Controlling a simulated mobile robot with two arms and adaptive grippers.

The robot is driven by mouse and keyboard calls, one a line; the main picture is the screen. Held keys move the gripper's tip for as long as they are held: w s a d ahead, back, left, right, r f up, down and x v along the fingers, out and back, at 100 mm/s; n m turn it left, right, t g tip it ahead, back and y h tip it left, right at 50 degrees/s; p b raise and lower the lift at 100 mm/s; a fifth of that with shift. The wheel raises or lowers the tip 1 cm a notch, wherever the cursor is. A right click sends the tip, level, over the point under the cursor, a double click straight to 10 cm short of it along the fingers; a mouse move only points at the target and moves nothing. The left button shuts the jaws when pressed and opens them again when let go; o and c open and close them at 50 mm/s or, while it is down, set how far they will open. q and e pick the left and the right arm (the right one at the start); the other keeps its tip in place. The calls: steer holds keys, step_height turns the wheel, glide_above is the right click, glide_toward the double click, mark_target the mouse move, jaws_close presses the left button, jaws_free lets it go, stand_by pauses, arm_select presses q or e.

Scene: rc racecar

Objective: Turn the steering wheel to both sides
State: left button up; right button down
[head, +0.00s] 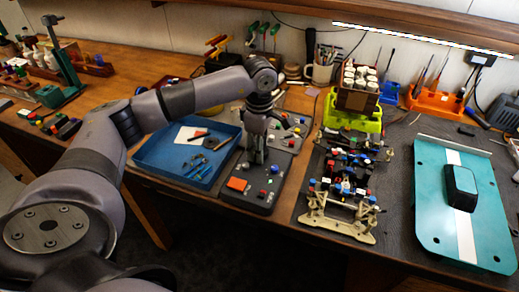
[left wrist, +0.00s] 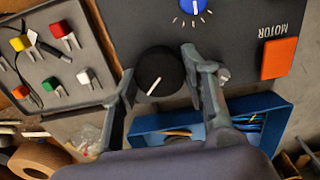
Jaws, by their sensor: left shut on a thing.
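A dark control box (head: 262,199) lies on the bench, with an orange button (head: 237,184) on its front left. My left gripper (head: 254,155) points down over the box's back part. In the left wrist view, a round black knob (left wrist: 159,70) with a white pointer line sits between the two fingers of my left gripper (left wrist: 161,69). The fingers are shut on the knob's sides. The word MOTOR and the orange button (left wrist: 279,58) show to the right of it. In the head view the gripper hides the knob. My right gripper is not in view.
A blue tray (head: 160,158) with tools stands left of the box. The open car chassis (head: 345,190) is to the right, and a teal car body (head: 432,205) is farther right. A blue dial (left wrist: 192,6) is near the knob.

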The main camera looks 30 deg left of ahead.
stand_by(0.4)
arm_select(q)
steer(key=o, duration=1.1)
steer(key=shift+o, duration=0.2)
steer(key=shift+r, duration=0.1)
step_height(320, 180, up, 12)
